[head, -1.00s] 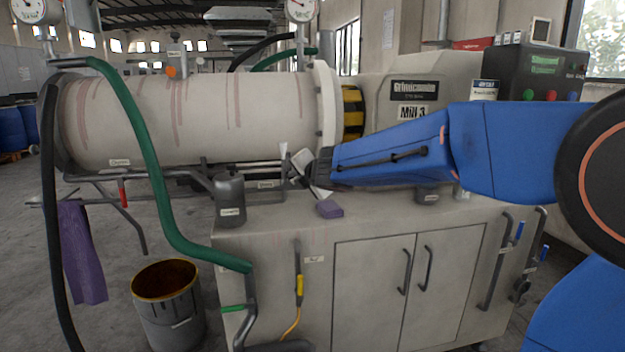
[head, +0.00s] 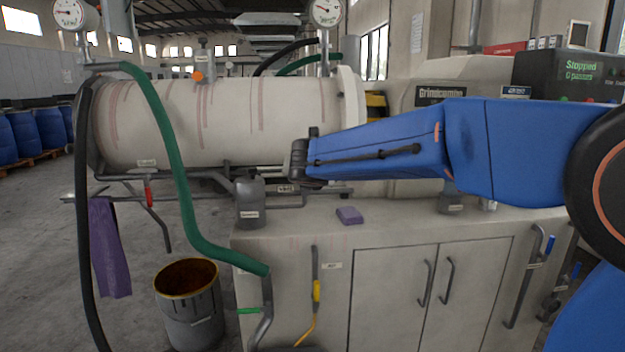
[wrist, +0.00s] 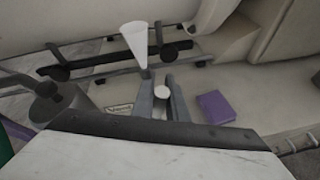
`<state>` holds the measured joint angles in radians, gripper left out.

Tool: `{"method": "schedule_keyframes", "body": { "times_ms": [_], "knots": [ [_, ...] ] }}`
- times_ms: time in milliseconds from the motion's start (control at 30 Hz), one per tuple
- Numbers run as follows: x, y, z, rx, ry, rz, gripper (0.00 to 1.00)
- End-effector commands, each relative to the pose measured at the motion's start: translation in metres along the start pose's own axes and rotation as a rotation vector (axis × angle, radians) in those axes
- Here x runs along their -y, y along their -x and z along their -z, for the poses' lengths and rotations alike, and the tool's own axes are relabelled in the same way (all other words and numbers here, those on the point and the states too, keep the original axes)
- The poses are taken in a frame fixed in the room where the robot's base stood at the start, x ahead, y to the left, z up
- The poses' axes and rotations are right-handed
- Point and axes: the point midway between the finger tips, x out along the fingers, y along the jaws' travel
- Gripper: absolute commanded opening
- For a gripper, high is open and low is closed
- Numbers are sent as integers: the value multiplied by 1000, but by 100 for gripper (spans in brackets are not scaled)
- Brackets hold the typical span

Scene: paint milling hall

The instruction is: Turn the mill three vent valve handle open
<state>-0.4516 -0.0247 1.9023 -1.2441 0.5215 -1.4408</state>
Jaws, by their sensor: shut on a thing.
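A label (wrist: 118,109), too blurred to read surely, lies just left of the fingers. In the head view my gripper (head: 299,160) is at the pipes below the mill drum (head: 230,120). Its fingertips and the handle are hidden there, so how far the handle is turned cannot be told.
A purple block (head: 350,215) lies on the cabinet top (head: 400,226), right of the gripper. A grey pot (head: 250,203) stands left. A green hose (head: 170,150), a hanging purple cloth (head: 108,245) and a bucket (head: 190,318) are further left.

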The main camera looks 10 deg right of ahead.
Motion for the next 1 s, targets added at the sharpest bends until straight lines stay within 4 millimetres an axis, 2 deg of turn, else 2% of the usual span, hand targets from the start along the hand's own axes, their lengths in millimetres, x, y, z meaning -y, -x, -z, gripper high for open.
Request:
{"method": "schedule_keyframes", "body": {
  "times_ms": [400, 1000],
  "knots": [
    [-8, 1, 2, 39, 193, 80, 0],
    [-9, 1, 2, 46, 227, 94, 0]
  ]
}}
